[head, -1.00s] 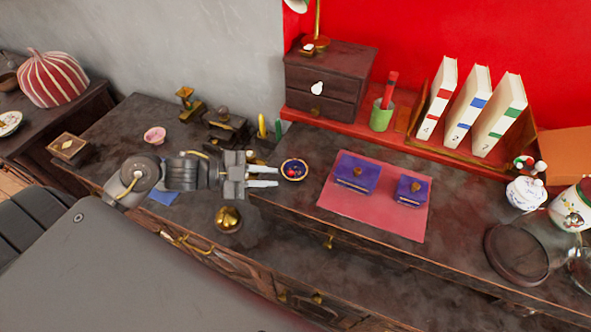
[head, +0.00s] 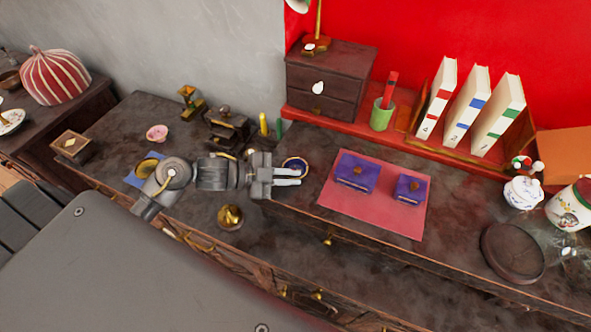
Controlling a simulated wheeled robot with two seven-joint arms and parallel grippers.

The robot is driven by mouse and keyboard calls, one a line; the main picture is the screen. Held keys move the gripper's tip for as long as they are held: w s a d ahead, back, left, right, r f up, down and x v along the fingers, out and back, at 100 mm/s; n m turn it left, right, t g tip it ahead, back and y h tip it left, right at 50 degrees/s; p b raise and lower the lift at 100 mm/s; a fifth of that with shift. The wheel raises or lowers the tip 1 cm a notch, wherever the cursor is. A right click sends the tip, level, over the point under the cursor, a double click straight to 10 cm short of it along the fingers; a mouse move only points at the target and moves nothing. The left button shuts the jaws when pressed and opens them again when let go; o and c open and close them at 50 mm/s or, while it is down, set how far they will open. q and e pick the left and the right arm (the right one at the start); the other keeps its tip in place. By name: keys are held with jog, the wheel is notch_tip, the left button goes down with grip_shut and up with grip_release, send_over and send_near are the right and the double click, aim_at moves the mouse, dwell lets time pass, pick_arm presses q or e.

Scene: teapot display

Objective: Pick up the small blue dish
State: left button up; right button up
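The small blue dish (head: 296,162) is a round bowl with a dark blue inside and a gold-brown rim. It sits on the dark desk to the left of the pink mat. My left gripper (head: 287,177) points right, with its two pale fingers apart and a narrow gap between them. The fingers overlap the near part of the dish and hide it. I cannot tell whether they touch it or are above it. Nothing shows between the fingers. My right gripper is not in view.
Two purple boxes (head: 356,173) lie on the pink mat (head: 372,211). A brass pot (head: 230,217) stands below my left wrist. A dark stand (head: 227,128) and a yellow stick (head: 263,124) are just behind the gripper. A round dark base (head: 513,252) lies at the right.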

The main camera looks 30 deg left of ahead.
pick_arm(q)
grip_shut()
jog(key=shift+r, duration=0.85)
jog(key=s+d+r+p, duration=0.7)
jog(key=s+d+r, duration=0.2)
jog(key=d+r, duration=0.1)
jog(key=shift+s+r+p, duration=0.35)
jog(key=shift+r+p, duration=0.05)
jog(key=shift+r, duration=0.3)
